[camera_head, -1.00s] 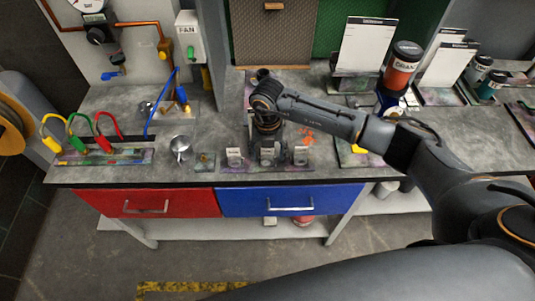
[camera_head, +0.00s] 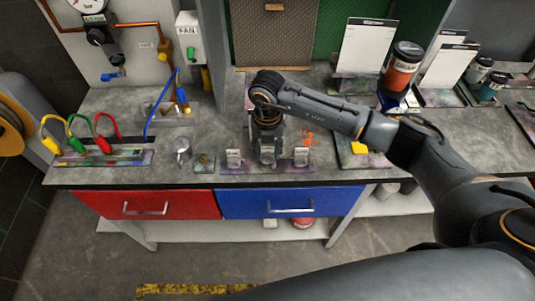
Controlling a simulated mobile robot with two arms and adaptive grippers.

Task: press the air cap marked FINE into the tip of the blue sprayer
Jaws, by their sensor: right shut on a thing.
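My right gripper (camera_head: 266,158) points down over the row of small labelled holders at the front of the bench. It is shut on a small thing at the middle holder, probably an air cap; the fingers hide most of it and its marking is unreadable. Other small holders with pale tags stand to its left (camera_head: 234,158) and right (camera_head: 301,155). The blue sprayer (camera_head: 182,96) appears to rest in a stand at the back left, beside a blue hose (camera_head: 151,121). Its tip is too small to make out. My left gripper is not in view.
A small metal cup (camera_head: 182,149) stands left of the holders. An orange-labelled can (camera_head: 401,67) and white cards (camera_head: 366,46) are at the back right. The bench between cup and sprayer stand looks mostly clear.

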